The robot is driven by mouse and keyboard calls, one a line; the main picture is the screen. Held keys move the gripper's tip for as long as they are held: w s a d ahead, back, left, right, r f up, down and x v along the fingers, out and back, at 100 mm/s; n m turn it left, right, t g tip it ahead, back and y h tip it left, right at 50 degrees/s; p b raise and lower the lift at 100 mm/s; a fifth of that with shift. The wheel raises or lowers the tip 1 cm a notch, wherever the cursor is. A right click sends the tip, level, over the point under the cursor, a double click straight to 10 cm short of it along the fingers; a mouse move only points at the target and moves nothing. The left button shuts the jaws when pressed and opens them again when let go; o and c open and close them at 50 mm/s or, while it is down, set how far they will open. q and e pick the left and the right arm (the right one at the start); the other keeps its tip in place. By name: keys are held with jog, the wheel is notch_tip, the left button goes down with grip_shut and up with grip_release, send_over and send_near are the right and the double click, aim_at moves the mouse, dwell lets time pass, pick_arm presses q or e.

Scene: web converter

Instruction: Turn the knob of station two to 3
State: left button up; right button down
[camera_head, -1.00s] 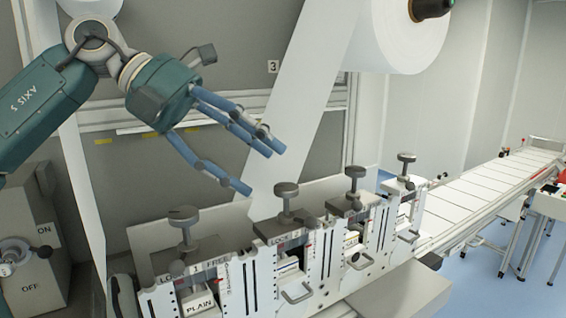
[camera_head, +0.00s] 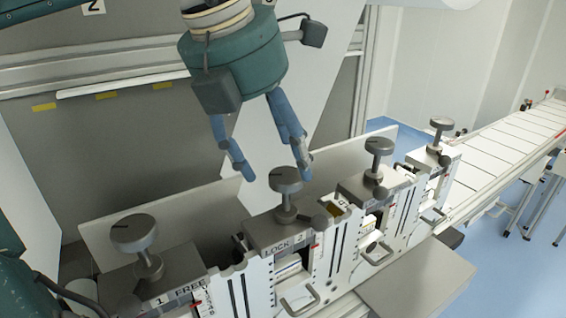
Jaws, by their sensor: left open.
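The row of stations runs from lower left to the right. Station two (camera_head: 262,232) is the second from the left, with a "LOCK 2" label on its front. Its grey round knob (camera_head: 285,180) stands on a short stem on top. My left gripper (camera_head: 272,172) is open and points down from above, with its blue fingers around or just behind this knob; I cannot tell if they touch it. No dial reading on the knob is legible. Station one's knob (camera_head: 133,234) is at the lower left, above a "1 FREE" label. My right gripper is not in view.
Knobs of the further stations (camera_head: 379,148) (camera_head: 441,124) stand to the right. A white web (camera_head: 335,100) hangs behind my gripper. A slatted conveyor (camera_head: 510,140) runs to the back right. Wire handles (camera_head: 300,300) stick out from the station fronts.

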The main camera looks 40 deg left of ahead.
aim_at(286, 175)
pick_arm(q)
jog(key=x, duration=0.3)
jog(key=shift+w, duration=0.1)
jog(key=shift+f, duration=0.15)
jog(key=c, duration=1.1)
jog(key=shift+c, duration=0.2)
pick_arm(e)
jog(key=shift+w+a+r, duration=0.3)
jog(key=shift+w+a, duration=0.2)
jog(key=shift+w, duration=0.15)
